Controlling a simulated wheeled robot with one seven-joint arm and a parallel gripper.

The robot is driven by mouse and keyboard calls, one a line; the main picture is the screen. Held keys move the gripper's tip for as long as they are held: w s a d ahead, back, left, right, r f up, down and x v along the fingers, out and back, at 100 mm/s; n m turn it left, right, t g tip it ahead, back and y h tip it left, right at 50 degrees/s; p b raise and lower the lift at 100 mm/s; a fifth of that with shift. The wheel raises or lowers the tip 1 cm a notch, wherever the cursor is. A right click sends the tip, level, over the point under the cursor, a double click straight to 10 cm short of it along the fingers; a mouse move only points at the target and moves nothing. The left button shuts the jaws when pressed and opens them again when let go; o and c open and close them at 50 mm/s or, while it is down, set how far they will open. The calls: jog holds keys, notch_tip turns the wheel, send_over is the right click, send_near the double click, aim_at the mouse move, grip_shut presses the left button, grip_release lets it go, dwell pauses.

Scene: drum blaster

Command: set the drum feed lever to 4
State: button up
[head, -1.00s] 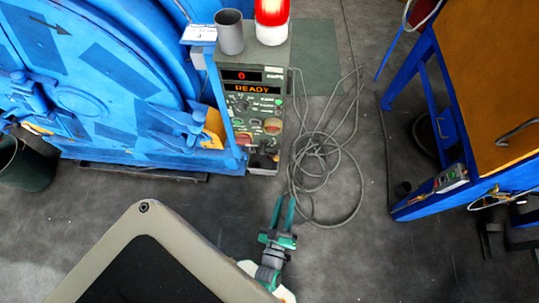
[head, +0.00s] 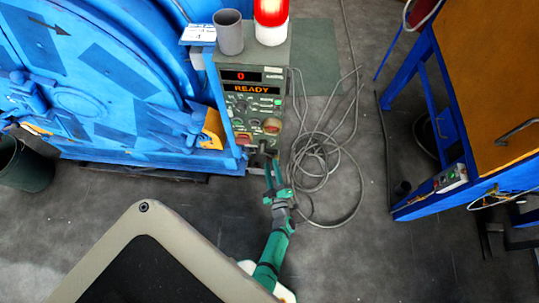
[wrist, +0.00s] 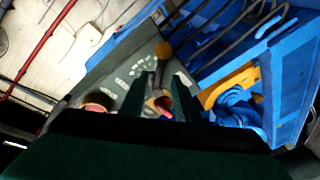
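The grey-green control panel (head: 241,131) stands beside the blue drum machine. Its upper display reads 0 and its lower one reads READY. A dark lever (head: 262,149) stands low on the panel, just beyond my gripper (head: 272,166). The fingers are apart, one on each side in that view. I cannot tell whether they touch it. The lever's scale is too small to read.
A grey cup (head: 229,32) and a lit red beacon (head: 271,20) stand on top of the panel. Loose cable (head: 322,160) lies coiled on the floor to its right. A blue-framed table (head: 490,85) stands farther right. The blue machine (head: 110,75) closes off the left.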

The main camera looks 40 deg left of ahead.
aim_at(270, 155)
jog(key=shift+x, duration=3.15)
grip_shut()
